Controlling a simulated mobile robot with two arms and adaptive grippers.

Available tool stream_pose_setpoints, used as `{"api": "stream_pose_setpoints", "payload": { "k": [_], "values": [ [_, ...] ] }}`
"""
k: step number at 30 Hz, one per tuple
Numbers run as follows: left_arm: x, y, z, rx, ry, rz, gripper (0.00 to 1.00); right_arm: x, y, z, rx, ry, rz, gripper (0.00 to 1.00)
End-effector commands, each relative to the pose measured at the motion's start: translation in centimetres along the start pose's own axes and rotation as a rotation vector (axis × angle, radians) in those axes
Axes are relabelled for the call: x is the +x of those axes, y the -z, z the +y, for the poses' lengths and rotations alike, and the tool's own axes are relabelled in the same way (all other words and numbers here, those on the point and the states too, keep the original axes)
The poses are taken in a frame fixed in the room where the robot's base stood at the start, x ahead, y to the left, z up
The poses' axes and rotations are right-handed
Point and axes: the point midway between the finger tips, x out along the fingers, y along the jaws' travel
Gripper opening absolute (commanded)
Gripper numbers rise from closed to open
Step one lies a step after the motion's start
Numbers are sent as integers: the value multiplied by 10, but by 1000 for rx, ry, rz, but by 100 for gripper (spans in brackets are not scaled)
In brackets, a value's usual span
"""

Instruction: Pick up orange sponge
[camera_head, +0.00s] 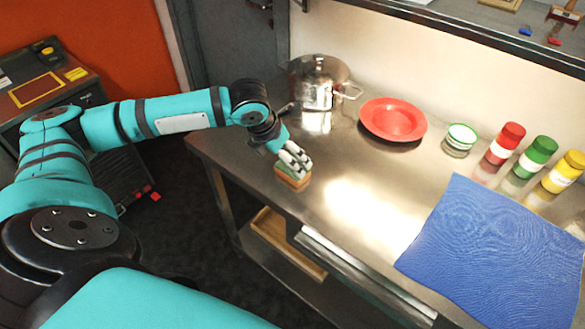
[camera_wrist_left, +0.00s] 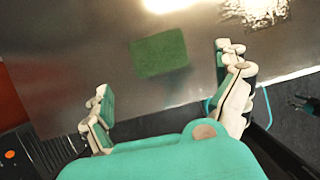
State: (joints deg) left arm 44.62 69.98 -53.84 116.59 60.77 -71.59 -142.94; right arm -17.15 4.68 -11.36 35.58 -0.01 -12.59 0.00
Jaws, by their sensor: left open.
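The orange sponge (camera_head: 292,181) lies on the steel counter near its left front corner, an orange block with a green top. In the left wrist view only its green top (camera_wrist_left: 159,54) shows, flat on the counter. My left gripper (camera_head: 293,160) is open above the sponge and partly covers it in the head view. In the left wrist view the two fingers of the gripper (camera_wrist_left: 162,72) stand wide apart on either side, with the sponge ahead between them. I cannot tell the exact height gap. My right gripper is not in view.
A steel pot (camera_head: 318,80) stands behind the gripper, with a red plate (camera_head: 393,119) to its right. Further right are small stacked dishes (camera_head: 460,138), red, green and yellow shakers (camera_head: 503,143), and a blue cloth (camera_head: 500,255). The counter between sponge and cloth is clear.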

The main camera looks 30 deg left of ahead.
Motion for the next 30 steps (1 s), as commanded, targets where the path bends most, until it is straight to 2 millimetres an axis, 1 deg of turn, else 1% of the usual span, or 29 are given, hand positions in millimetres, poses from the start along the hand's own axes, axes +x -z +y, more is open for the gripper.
{"api": "stream_pose_setpoints", "payload": {
  "k": [1,3,11,15,19,22,28,29,30],
  "values": [
    [9,0,-1,-1,2,3,100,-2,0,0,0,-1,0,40],
    [18,0,-1,-1,2,2,100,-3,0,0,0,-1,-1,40],
    [37,-2,0,-1,2,1,100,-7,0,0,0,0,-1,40],
    [57,-6,0,-2,3,1,100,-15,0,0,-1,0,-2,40],
    [75,-5,1,-1,1,2,100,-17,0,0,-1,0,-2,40],
    [81,-5,1,1,1,0,100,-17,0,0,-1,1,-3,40],
    [82,-5,2,1,0,-1,100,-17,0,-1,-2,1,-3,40],
    [82,-5,2,1,0,-1,99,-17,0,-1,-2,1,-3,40],
    [82,-5,2,1,0,-1,93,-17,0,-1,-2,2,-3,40]
  ]
}}
